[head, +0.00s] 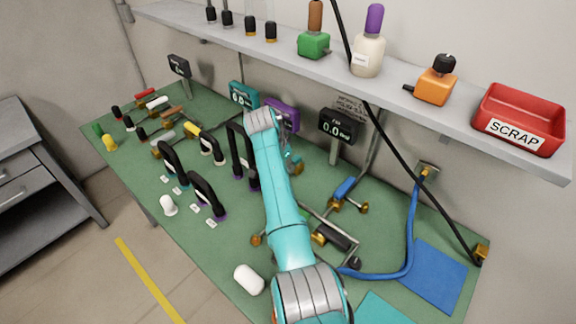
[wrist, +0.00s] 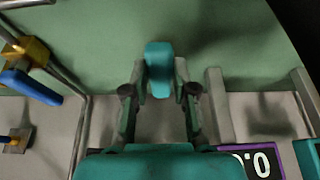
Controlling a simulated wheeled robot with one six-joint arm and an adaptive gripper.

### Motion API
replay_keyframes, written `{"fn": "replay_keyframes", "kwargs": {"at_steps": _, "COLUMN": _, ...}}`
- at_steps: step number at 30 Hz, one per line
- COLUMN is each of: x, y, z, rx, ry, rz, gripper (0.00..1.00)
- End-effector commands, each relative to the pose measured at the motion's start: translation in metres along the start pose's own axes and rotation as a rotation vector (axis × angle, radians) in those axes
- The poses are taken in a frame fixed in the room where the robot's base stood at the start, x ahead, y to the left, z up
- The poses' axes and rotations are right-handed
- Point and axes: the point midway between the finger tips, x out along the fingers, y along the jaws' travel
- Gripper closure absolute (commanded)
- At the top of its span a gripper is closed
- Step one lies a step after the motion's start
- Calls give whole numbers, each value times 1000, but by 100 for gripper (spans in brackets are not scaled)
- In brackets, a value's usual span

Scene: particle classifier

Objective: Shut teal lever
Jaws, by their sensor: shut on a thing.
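The teal lever (wrist: 158,62) is a rounded teal handle in the upper middle of the wrist view. My gripper (wrist: 159,80) has one finger on each side of it and is shut on it. The lever's far end sticks out past the fingertips, and its mount is hidden. In the head view my gripper (head: 291,162) is a small shape behind my teal arm, below the purple display. The lever cannot be made out clearly there.
A blue-handled valve (head: 345,188) on brass piping stands right of my gripper; its blue handle (wrist: 30,86) shows at the left of the wrist view. Displays, including a purple one (head: 282,115) and a black one (head: 340,126), stand behind. Black-handled items crowd the left.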

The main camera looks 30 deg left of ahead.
Motion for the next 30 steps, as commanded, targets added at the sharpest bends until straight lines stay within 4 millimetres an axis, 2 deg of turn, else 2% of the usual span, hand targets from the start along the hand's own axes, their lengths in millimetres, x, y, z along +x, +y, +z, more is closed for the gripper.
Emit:
{"fn": "replay_keyframes", "kwargs": {"at_steps": 18, "x": 0, "y": -3, "z": 1, "rx": 38, "ry": -2, "rz": 15, "gripper": 100}}
{"fn": "replay_keyframes", "kwargs": {"at_steps": 19, "x": 0, "y": -3, "z": 1, "rx": 38, "ry": -2, "rz": 15, "gripper": 68}}
{"fn": "replay_keyframes", "kwargs": {"at_steps": 21, "x": 0, "y": -3, "z": 1, "rx": 38, "ry": -1, "rz": 15, "gripper": 51}}
{"fn": "replay_keyframes", "kwargs": {"at_steps": 22, "x": 0, "y": -3, "z": 1, "rx": 38, "ry": -1, "rz": 15, "gripper": 48}}
{"fn": "replay_keyframes", "kwargs": {"at_steps": 30, "x": 0, "y": -3, "z": 0, "rx": 37, "ry": -1, "rz": 15, "gripper": 48}}
